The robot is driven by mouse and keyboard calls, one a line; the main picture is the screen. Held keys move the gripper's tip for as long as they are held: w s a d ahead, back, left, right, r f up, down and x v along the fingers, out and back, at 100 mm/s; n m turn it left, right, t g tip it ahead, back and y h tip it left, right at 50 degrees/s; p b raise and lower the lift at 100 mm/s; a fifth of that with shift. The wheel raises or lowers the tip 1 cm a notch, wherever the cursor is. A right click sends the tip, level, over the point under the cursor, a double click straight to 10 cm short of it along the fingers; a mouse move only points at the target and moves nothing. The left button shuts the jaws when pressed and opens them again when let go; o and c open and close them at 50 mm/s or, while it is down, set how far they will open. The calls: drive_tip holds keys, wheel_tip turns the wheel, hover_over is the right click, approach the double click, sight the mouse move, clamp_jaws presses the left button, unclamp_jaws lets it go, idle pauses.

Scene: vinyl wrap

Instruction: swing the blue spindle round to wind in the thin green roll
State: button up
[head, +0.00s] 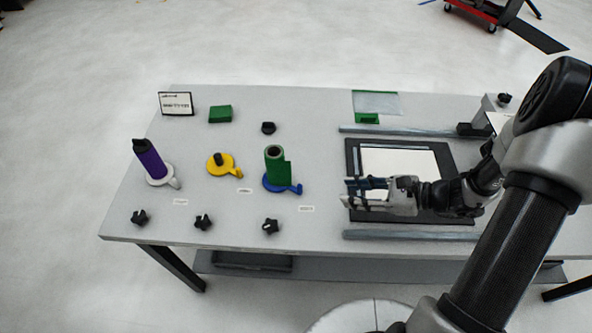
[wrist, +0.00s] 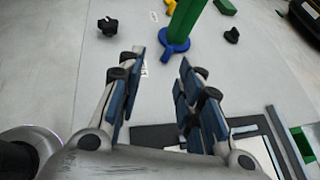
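The blue spindle (head: 282,188) stands near the middle of the table, with a blue handle sticking out to the right in the head view. The thin green roll (head: 273,168) stands upright on it, with a short flap of green film hanging off its right side. In the wrist view the green roll (wrist: 186,22) and blue spindle (wrist: 172,50) are beyond the fingertips, its handle pointing toward me. My gripper (head: 364,193) is to the right of the spindle, above the black-framed panel (head: 440,214). My gripper (wrist: 160,65) is open and empty, apart from the handle.
A yellow spindle (head: 222,166) and a purple roll (head: 150,160) on a white spindle (head: 161,181) stand to the left. Several black knobs, one at the front (head: 270,226), lie around. A green block (head: 220,114) is at the back. Grey rails (head: 408,234) flank the panel.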

sight(299, 185)
drive_tip(key=shift+w+d+f+m+t, duration=0.25)
drive_tip(key=shift+w+f+m, duration=0.15)
drive_tip(key=shift+f, duration=0.2)
drive_tip(key=shift+w+d+f+m+t, duration=0.15)
drive_tip(key=shift+w+f+m+t, duration=0.1)
drive_tip(key=shift+f+m, duration=0.25)
drive_tip(key=shift+w+a+f, duration=0.1)
drive_tip(key=shift+w+f, duration=0.05)
drive_tip(key=shift+f, duration=0.15)
drive_tip(key=b+x, duration=0.3)
drive_tip(key=x, duration=1.4)
drive_tip(key=shift+a+r+b, duration=0.1)
drive_tip(key=shift+r+b, duration=0.05)
drive_tip(key=shift+b, duration=0.2)
drive_tip(key=shift+c, duration=0.2)
clamp_jaws()
